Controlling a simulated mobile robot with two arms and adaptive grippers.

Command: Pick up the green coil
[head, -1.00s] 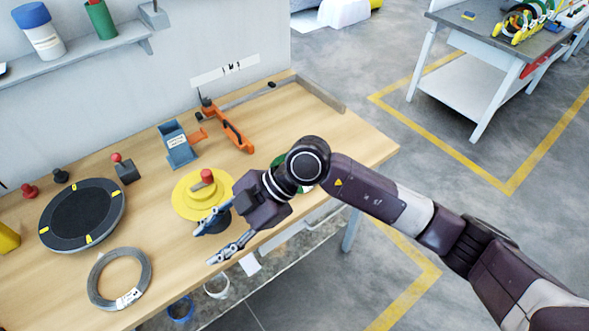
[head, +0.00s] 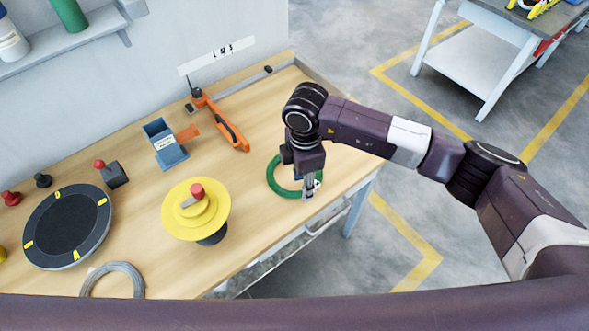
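The green coil (head: 273,183) lies flat on the wooden bench (head: 262,228), near its right front edge. My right gripper (head: 308,190) points down at the coil's right side and hides part of it. Its fingers are seen nearly edge-on, so I cannot tell whether they are open or shut, or whether they touch the coil. A white patch shows beside the fingers. My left gripper is out of view.
A yellow stepped spool (head: 180,222) with a red knob stands left of the coil. A dark round turntable (head: 68,225) and a grey coil (head: 125,270) are further left. An orange tool (head: 228,128) and a blue dispenser (head: 162,140) stand behind. Part of my body crosses the bottom.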

